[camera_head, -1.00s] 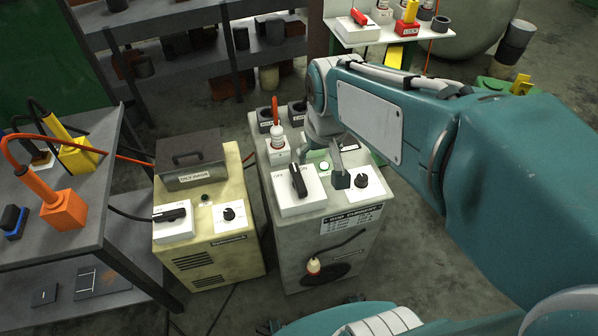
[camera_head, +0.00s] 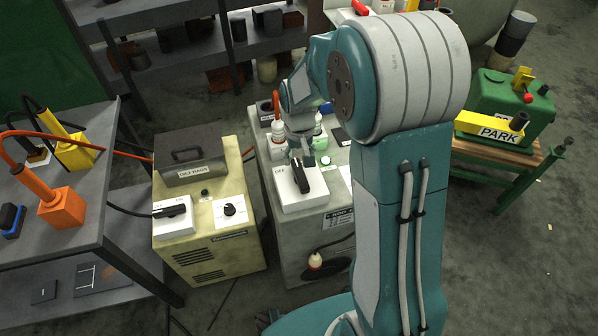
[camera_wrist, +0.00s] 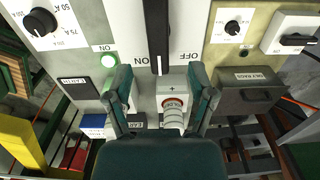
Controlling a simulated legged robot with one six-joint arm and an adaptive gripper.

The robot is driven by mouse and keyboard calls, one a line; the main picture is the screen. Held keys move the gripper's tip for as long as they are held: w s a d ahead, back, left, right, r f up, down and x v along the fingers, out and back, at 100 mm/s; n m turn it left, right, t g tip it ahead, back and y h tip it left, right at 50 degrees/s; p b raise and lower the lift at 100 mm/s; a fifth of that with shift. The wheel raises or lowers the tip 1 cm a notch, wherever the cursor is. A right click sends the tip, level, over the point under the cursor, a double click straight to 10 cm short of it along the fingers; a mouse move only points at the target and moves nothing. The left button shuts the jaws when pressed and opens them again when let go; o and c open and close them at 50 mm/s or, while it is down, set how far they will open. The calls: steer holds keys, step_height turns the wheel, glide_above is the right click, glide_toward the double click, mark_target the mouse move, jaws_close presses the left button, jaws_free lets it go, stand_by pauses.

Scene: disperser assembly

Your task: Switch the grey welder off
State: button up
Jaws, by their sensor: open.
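The grey welder (camera_head: 285,235) stands in the middle of the head view. On its top is a white switch plate (camera_head: 315,200) with a long black lever (camera_head: 300,177). In the wrist view the lever (camera_wrist: 158,35) stands upright in the picture, between ON on the left and OFF on the right. A green lamp (camera_wrist: 109,63) marked ON looks lit. My gripper (camera_wrist: 159,80) is open and empty, its fingers spread to either side of the lever's near end. I cannot tell whether they touch it. My arm hides the welder's right side in the head view.
A cream welder (camera_head: 205,250) with a grey rag box (camera_head: 190,160) stands close on the left. A white plug with a red ring (camera_wrist: 174,107) lies below my fingers in the wrist view. A dark table (camera_head: 75,245) is further left; a green PARK machine (camera_head: 505,105) is right.

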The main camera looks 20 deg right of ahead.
mark_target(300, 172)
step_height(300, 172, down, 7)
steer(key=shift+d+r, duration=0.15)
steer(key=shift+c, duration=0.3)
jaws_close()
